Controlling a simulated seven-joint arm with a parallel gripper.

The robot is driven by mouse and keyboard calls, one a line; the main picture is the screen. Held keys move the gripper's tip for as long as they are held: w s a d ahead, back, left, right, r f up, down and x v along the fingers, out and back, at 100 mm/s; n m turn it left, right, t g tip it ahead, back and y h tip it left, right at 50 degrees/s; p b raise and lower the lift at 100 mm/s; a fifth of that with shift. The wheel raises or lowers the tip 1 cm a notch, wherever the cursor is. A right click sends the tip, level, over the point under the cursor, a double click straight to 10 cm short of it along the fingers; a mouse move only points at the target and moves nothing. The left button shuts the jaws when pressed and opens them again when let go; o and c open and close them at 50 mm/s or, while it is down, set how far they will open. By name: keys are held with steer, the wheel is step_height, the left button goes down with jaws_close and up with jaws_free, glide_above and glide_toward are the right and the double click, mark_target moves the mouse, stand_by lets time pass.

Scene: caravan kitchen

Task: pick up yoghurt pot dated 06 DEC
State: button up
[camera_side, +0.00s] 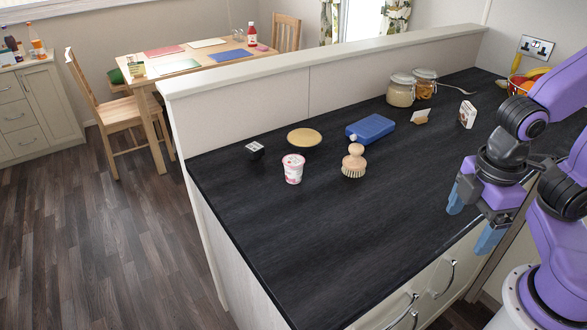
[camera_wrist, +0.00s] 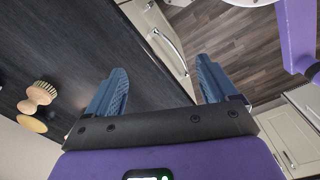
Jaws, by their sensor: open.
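A small white and red yoghurt pot (camera_side: 293,169) stands upright on the dark worktop (camera_side: 240,218), left of a wooden brush, in the side view. Its date is too small to read. My gripper (camera_side: 474,220) is at the right, near the worktop's front edge, far from the pot. Its blue fingers are apart with nothing between them. The wrist view also shows the open gripper (camera_wrist: 160,88), with the worktop edge and a cabinet front beyond the fingers. I cannot make out the pot in the wrist view.
The wooden brush (camera_side: 354,161) stands right of the pot, a round tan lid-like disc (camera_side: 304,137) and a small black box (camera_side: 255,149) behind it. The front worktop is clear.

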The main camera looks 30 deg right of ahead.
steer(key=w+f+n+t+h, duration=0.25)
steer(key=w+h, duration=0.35)
steer(key=w, duration=0.3)
steer(key=n+t+h, duration=0.2)
steer(key=n+t, duration=1.2)
steer(key=n, duration=0.2)
glide_toward(292, 156)
steer(key=shift+y, duration=0.3)
steer(key=x, duration=1)
steer(key=shift+d+f, duration=0.2)
steer(key=shift+d, duration=0.05)
steer(key=shift+s, duration=0.1)
steer(key=c, duration=1.1)
steer(key=shift+c, duration=0.2)
